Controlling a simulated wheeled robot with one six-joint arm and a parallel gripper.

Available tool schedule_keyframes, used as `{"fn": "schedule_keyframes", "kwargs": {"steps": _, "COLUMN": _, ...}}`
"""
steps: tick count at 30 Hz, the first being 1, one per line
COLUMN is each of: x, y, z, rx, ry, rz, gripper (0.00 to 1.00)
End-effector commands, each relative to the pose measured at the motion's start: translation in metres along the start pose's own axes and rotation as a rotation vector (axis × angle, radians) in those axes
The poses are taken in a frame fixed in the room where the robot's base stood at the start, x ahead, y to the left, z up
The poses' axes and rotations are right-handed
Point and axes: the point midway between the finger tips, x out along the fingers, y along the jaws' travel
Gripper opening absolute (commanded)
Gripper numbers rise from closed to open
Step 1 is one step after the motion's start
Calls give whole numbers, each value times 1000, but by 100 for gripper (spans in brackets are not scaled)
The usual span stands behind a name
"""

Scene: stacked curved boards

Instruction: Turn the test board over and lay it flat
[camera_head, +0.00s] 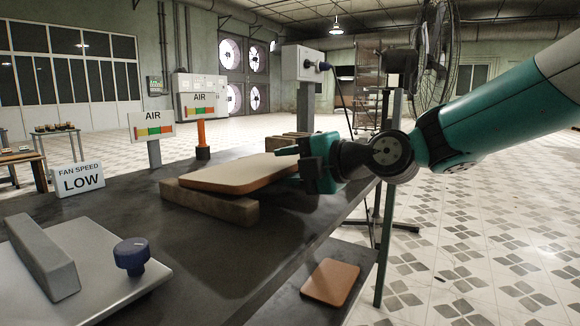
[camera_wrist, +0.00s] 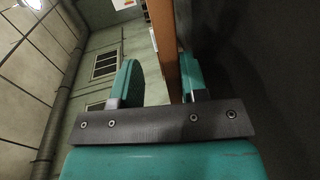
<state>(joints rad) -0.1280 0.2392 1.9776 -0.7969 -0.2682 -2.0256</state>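The test board, as I take it, is a tan board (camera_head: 240,172) with rounded corners and a brown edge. It lies slightly tilted on wooden bars (camera_head: 210,203) on the dark table. My gripper (camera_head: 302,160) is at the board's right end, with its fingers above and below that edge. In the wrist view, the board (camera_wrist: 166,45) shows edge-on between the two open fingers (camera_wrist: 160,82). It is close to the right finger, with a clear gap to the left finger; contact is not certain. The board's underside is hidden in the head view.
A smaller brown board (camera_head: 331,282) lies on a lower shelf. A metal plate with a grey bar and a blue knob (camera_head: 132,255) is at front left. A "FAN SPEED LOW" sign (camera_head: 78,180), AIR signs (camera_head: 153,125) and an orange post (camera_head: 202,138) stand behind. The front table middle is clear.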

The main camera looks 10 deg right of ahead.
Motion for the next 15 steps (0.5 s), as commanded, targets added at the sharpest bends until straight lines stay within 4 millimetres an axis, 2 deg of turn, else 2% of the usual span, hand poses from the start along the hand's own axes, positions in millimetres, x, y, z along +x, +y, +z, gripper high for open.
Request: {"fn": "schedule_keyframes", "kwargs": {"steps": 15, "x": 4, "y": -17, "z": 0, "rx": 0, "ry": 0, "rz": 1, "gripper": 39}}
